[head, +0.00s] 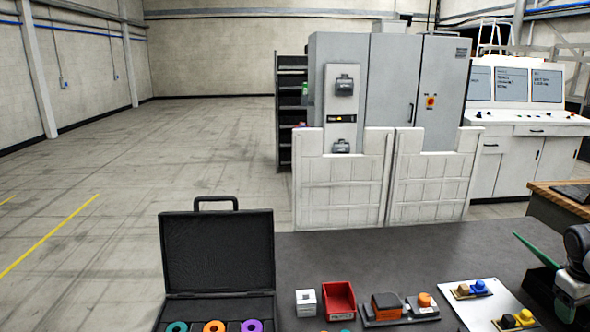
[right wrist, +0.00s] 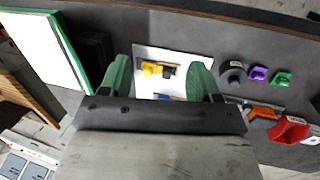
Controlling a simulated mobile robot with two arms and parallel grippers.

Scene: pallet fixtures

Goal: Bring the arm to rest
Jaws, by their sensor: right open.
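My right arm (head: 575,285) comes in at the right edge of the head view, over the right end of the dark table (head: 400,262). One green finger shows there, pointing up and left. In the right wrist view my right gripper (right wrist: 160,76) has its two green fingers wide apart with nothing held between them. Beyond the fingers lies a white board (right wrist: 178,57) with yellow and blue pieces; the board also shows in the head view (head: 470,312), left of the arm. My left gripper is not in view.
An open black case (head: 218,250) with coloured rings stands at the table's left. A white block (head: 306,303), a red bin (head: 339,300) and a fixture with orange parts (head: 387,306) lie mid-table. The table's back strip is clear. Grey cabinets (head: 390,80) stand behind.

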